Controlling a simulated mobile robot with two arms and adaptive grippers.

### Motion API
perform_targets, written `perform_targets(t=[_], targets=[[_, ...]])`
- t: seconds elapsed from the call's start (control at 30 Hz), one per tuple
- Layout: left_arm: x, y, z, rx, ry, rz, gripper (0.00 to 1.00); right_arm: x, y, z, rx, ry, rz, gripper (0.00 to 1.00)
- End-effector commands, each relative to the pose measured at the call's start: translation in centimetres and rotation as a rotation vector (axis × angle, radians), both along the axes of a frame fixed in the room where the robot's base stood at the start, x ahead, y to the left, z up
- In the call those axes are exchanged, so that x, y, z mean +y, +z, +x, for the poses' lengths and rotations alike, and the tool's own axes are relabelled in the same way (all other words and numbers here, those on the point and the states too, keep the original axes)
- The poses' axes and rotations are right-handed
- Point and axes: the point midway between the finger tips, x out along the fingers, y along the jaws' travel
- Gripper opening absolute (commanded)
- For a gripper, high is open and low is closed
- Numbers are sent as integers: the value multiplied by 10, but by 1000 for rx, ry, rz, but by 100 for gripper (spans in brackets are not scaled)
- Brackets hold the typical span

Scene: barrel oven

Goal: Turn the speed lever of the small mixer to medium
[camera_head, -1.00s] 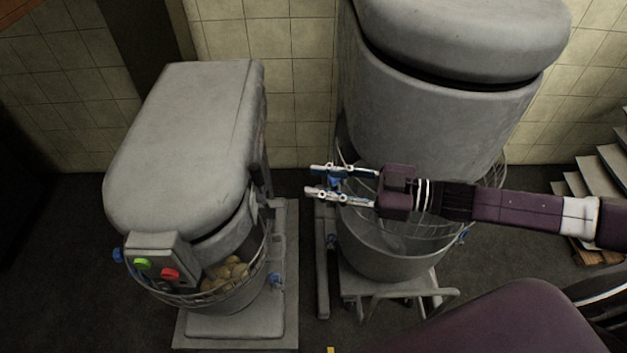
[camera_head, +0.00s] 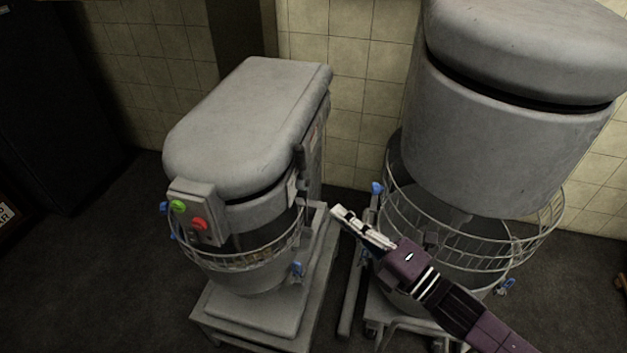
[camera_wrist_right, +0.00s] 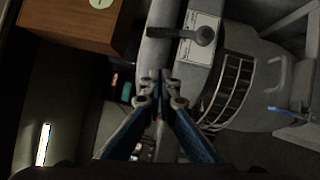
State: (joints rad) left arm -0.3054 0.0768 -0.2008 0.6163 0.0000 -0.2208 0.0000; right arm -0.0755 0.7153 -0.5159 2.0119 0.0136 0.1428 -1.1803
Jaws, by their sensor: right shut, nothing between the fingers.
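The small mixer (camera_head: 245,125) is the grey machine left of centre in the head view, with a wire-guarded bowl below its head. The lever lies roughly level across that picture. My right gripper (camera_head: 347,222) is shut and empty, to the right of the small mixer in the head view. In the right wrist view its fingertips (camera_wrist_right: 160,84) are together, below and left of the knob, apart from it. My left gripper is out of view.
A larger mixer (camera_head: 510,140) with a wire guard stands close on the right, behind my right arm. A green and a red button (camera_head: 199,224) sit on the small mixer's front panel. A narrow gap of floor separates the mixers; open floor lies at left.

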Motion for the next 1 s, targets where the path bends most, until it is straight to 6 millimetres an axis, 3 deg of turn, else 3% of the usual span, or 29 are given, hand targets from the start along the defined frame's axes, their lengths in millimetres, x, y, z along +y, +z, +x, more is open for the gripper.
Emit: perform_targets(t=[0.17,0.57,0.8,1.0], targets=[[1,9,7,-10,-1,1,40,11,6,13,-7,-2,-1,0],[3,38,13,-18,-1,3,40,68,16,74,-4,0,1,0],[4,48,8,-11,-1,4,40,66,18,103,-3,1,-3,0],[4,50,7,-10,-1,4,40,65,17,111,-2,1,-2,0]])
